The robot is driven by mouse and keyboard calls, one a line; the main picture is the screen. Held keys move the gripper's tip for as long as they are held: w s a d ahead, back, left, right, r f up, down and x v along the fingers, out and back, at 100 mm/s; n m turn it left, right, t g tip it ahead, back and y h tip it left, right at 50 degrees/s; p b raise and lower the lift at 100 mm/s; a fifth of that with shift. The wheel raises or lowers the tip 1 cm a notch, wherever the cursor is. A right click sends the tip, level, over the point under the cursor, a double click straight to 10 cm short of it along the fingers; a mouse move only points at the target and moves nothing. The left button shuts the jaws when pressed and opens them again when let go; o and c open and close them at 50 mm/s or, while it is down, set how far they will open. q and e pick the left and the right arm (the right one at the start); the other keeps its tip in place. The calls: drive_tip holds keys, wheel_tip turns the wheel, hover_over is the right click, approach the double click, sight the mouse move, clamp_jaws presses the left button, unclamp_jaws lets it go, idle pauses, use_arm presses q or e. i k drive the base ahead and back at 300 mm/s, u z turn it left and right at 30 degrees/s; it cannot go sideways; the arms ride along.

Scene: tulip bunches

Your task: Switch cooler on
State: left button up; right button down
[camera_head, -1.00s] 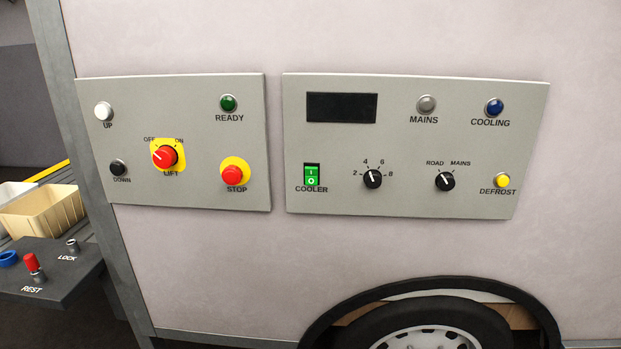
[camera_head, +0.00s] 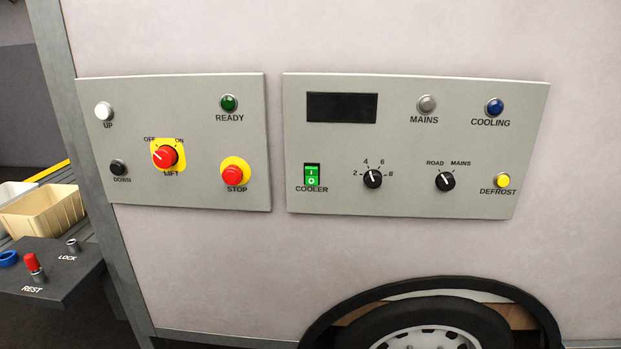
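The green cooler rocker switch (camera_head: 312,175) is on the lower left of the right-hand grey panel (camera_head: 430,205), above the label COOLER. It carries I at the top and O at the bottom; which side is pressed in I cannot tell. The display (camera_head: 342,107) above it is dark. The blue COOLING lamp (camera_head: 494,107) and the grey MAINS lamp (camera_head: 427,104) do not look lit. Neither of my grippers is in view.
The panel also has a 2-to-8 dial (camera_head: 372,179), a ROAD/MAINS knob (camera_head: 445,181) and a yellow DEFROST button (camera_head: 502,181). The lift panel (camera_head: 200,190) is to its left. A dark ledge (camera_head: 60,280) juts out at lower left. A wheel (camera_head: 430,325) is below.

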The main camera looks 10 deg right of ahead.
sight(312, 173)
drive_tip(key=u, duration=2.15)
drive_tip(key=k, duration=0.85)
drive_tip(key=z, duration=0.95)
drive_tip(key=i, duration=0.5)
